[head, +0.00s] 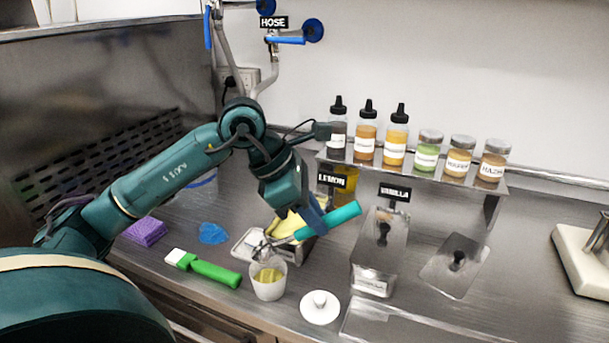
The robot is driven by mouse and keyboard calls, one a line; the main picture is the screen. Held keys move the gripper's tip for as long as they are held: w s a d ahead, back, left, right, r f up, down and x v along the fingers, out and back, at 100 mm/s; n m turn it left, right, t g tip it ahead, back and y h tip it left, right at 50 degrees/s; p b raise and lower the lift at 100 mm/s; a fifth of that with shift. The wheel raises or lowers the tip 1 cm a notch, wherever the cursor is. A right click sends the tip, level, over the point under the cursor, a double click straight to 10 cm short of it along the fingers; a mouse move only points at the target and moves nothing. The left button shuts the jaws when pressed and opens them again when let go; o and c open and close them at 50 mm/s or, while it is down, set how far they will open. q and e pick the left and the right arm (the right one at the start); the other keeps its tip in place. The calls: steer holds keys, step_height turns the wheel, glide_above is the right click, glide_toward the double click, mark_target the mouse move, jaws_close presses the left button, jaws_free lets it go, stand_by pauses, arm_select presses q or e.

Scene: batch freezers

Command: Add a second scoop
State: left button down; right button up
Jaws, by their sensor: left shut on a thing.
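My left gripper (308,214) is shut on the turquoise handle of a scoop (330,222). The scoop's metal head (262,247) hangs over or beside the rim of a white cup (268,288); I cannot tell whether it touches. Yellow ice cream shows inside the cup. Behind the scoop, an open metal pan of pale yellow ice cream (283,228) stands below the LEMON sign (332,180), partly hidden by my gripper. A lidded metal pan (377,262) stands by the VANILLA sign (394,194). My right gripper is out of view.
A green-handled spatula (208,269) lies left of the cup, and a white round lid (320,306) lies right of it. A purple sponge (145,231) and blue cloth (212,233) lie farther left. Bottles and jars (428,152) fill the back shelf. A metal lid (455,264) lies right.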

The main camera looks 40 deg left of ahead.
mark_target(331, 215)
arm_select(q)
steer(key=shift+w+d+r+g+y+p, duration=0.2)
steer(key=shift+d+r+g+y+p, duration=0.15)
steer(key=shift+p, duration=0.45)
steer(key=f+y+p, duration=0.1)
steer(key=d+f+g+y+p, duration=0.1)
steer(key=w+f+g+y+p, duration=0.1)
steer(key=f, duration=0.1)
steer(key=shift+w+d+f, duration=0.1)
steer(key=shift+d, duration=0.25)
steer(key=shift+r+y+p, duration=0.25)
steer(key=shift+r+p, duration=0.05)
steer(key=shift+r, duration=0.45)
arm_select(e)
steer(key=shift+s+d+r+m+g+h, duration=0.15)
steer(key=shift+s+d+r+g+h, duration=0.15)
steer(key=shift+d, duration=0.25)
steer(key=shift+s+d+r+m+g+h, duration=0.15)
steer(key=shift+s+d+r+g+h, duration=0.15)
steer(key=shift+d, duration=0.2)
arm_select(q)
steer(key=shift+g, duration=0.25)
